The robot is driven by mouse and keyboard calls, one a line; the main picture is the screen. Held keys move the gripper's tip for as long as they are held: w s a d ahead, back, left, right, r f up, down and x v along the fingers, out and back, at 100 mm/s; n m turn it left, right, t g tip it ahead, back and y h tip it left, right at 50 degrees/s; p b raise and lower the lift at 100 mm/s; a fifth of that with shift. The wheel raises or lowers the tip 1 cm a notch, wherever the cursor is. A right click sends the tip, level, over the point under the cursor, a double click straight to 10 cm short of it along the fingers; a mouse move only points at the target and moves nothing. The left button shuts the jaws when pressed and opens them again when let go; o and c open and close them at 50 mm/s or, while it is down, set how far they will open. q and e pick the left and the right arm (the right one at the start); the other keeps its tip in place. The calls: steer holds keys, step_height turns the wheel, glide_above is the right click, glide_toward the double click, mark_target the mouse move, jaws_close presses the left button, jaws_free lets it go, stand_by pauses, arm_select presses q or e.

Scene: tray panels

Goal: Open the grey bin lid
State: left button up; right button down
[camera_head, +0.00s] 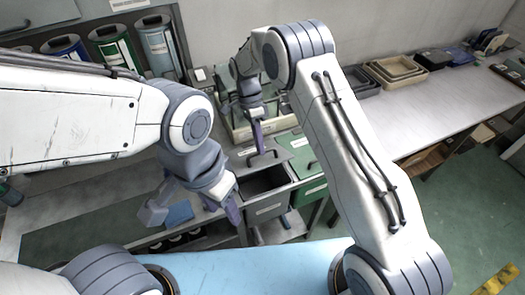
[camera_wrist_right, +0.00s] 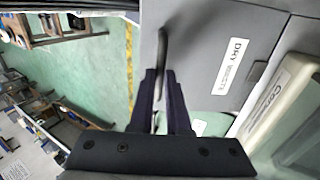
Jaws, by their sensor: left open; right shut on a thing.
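The grey bin (camera_head: 268,210) stands below the counter, and its dark inside shows from above. Its grey lid (camera_head: 291,143) is raised at the back of the opening. In the right wrist view the lid (camera_wrist_right: 205,60) fills the upper middle, with a DRY label and a dark bar handle (camera_wrist_right: 162,50). My right gripper (camera_head: 258,140) is shut on this handle; the fingers (camera_wrist_right: 165,95) are on either side of its lower end. My left gripper (camera_head: 192,212) is open and empty, left of the bin, with its fingers spread wide.
A green bin (camera_head: 308,192) stands right beside the grey one. A cream tray (camera_head: 237,132) is behind the lid. Trays (camera_head: 395,70) stand on the long counter (camera_head: 425,108) at right.

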steer(key=shift+w+a+r, duration=0.15)
steer(key=shift+w, duration=0.3)
steer(key=shift+w+a+r, duration=0.15)
steer(key=shift+w, duration=0.3)
steer(key=c, duration=1.1)
jaws_free()
steer(key=shift+o, duration=1.1)
steer(key=shift+w+f, duration=0.15)
steer(key=shift+r, duration=0.2)
